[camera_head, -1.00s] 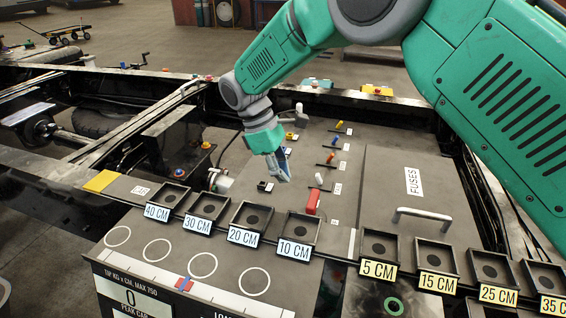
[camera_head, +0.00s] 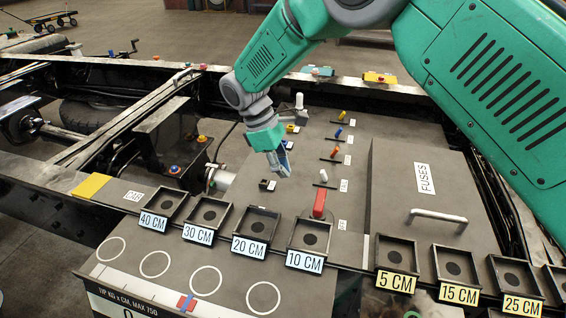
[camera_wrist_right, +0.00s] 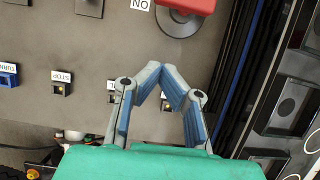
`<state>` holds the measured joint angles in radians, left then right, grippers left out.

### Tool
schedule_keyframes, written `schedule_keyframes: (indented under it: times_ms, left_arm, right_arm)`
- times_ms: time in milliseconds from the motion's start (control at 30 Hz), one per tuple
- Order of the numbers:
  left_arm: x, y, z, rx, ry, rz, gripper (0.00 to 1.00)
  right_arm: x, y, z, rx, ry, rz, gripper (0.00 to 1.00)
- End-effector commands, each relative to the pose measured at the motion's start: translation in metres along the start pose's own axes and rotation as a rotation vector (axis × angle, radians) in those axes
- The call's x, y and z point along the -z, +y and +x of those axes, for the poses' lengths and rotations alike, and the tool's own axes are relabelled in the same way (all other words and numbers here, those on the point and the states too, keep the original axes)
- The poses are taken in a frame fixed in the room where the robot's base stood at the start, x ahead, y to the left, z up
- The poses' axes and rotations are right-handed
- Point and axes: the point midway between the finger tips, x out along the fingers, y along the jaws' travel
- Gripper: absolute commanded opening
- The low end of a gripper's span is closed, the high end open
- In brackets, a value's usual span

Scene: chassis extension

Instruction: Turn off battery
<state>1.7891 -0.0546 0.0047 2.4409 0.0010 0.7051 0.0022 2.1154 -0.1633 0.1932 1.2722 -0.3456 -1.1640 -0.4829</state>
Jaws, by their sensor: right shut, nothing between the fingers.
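The grey control panel (camera_head: 290,195) carries a red switch handle (camera_head: 319,205) near its front edge; no battery label is readable. My left gripper is not in view.
A raised fuse box (camera_head: 400,190) with a metal handle (camera_head: 437,216) lies right. Several labelled square trays (camera_head: 310,237) line the front.

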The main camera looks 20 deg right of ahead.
Motion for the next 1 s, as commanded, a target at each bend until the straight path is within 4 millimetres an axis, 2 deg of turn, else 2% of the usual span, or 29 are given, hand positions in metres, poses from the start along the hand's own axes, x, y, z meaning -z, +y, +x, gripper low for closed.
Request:
schedule_keyframes:
  times_ms: [100, 267, 400, 533, 1000]
  left_arm:
    - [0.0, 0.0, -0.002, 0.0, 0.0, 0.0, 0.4]
    - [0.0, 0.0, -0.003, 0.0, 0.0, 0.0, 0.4]
    - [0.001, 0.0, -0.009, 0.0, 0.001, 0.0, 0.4]
    - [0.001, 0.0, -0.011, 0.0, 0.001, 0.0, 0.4]
    - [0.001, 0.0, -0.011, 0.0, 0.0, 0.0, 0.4]
  right_arm:
    - [-0.001, -0.001, 0.028, 0.005, -0.002, 0.0, 0.0]
    - [-0.001, -0.001, 0.06, 0.003, -0.002, 0.0, 0.0]
    - [-0.023, -0.001, 0.065, 0.001, 0.0, 0.001, 0.0]
    - [-0.033, -0.001, 0.07, 0.0, 0.001, 0.001, 0.0]
    - [-0.037, 0.0, 0.073, 0.001, 0.0, 0.002, 0.0]
